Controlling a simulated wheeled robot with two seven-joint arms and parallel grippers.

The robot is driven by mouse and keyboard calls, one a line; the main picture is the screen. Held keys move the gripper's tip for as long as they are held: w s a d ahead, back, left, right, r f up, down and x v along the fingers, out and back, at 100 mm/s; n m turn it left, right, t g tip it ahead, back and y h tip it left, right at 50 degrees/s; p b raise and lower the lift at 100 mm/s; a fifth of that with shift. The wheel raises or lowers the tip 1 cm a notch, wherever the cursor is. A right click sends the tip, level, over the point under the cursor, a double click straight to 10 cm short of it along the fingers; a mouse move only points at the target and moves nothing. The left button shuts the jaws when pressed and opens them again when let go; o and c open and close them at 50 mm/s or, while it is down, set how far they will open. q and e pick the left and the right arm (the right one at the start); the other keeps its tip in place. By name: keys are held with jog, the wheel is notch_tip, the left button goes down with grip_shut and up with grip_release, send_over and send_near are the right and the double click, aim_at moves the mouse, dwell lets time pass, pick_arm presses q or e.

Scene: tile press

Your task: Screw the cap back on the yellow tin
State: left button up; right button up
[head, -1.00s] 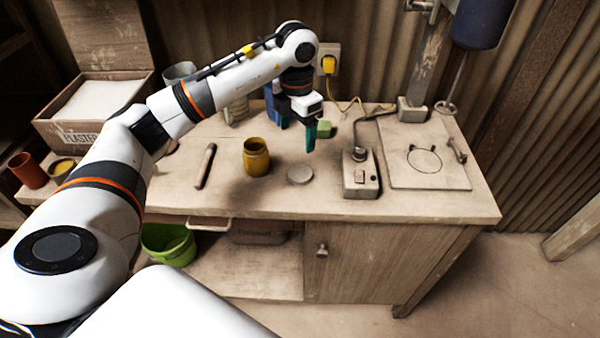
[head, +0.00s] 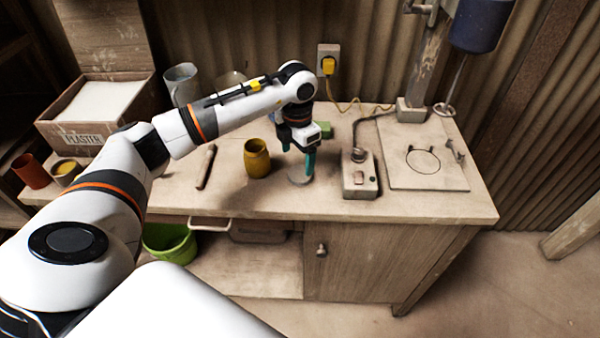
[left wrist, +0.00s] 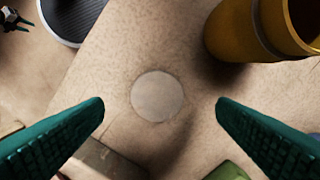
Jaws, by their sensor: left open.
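The yellow tin (head: 257,160) stands upright and open-topped on the bench; it also shows at the upper right of the left wrist view (left wrist: 240,30). The cap, a flat pale grey disc (head: 299,180), lies on the bench to the right of the tin. In the left wrist view the cap (left wrist: 158,96) lies between my left fingers, with a gap on both sides. My left gripper (head: 298,168) is open, pointing down just over the cap, and hides part of it in the head view. My right gripper is not in view.
A grey control box (head: 360,178) with a knob stands right of the cap. A wooden stick (head: 206,167) lies left of the tin. The bench front (head: 330,209) is clear.

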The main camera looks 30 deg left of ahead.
aim_at(298, 174)
pick_arm(q)
jog(key=f, duration=0.2)
jog(key=f+p, duration=0.1)
jog(key=f, duration=0.1)
jog(key=shift+d+f+p, duration=0.2)
jog(key=shift+f+p, duration=0.05)
jog(key=shift+p, duration=0.05)
jog(key=shift+f, duration=0.35)
jog(key=c, duration=1.1)
